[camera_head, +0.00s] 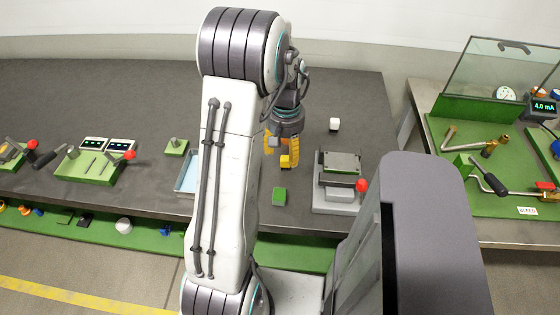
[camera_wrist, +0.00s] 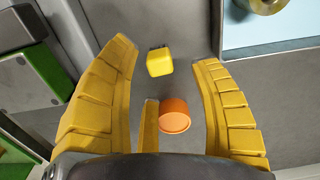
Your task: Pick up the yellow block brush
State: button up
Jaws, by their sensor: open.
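The yellow block brush (camera_wrist: 160,62) is a small yellow block with a dark strip along its far edge. In the wrist view it lies on the grey tabletop, between the tips of my gripper's spread yellow fingers (camera_wrist: 167,53), with gaps on both sides. In the head view a yellow block (camera_head: 285,161) shows by my gripper (camera_head: 281,152), partly hidden by the fingers. My gripper is open, points down at the table and holds nothing.
An orange cylinder (camera_wrist: 174,115) sits nearer my palm, beside a finger. A green block (camera_head: 279,195) stands at the table's front.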

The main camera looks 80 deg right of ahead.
aim_at(285, 159)
jog(key=shift+s+d+f+p, duration=0.1)
jog(key=shift+f+p, duration=0.1)
jog(key=shift+f, duration=1.25)
jog(key=shift+d+f+p, duration=0.1)
jog(key=shift+f+p, duration=0.05)
jog(key=shift+f, duration=1.25)
grip_shut()
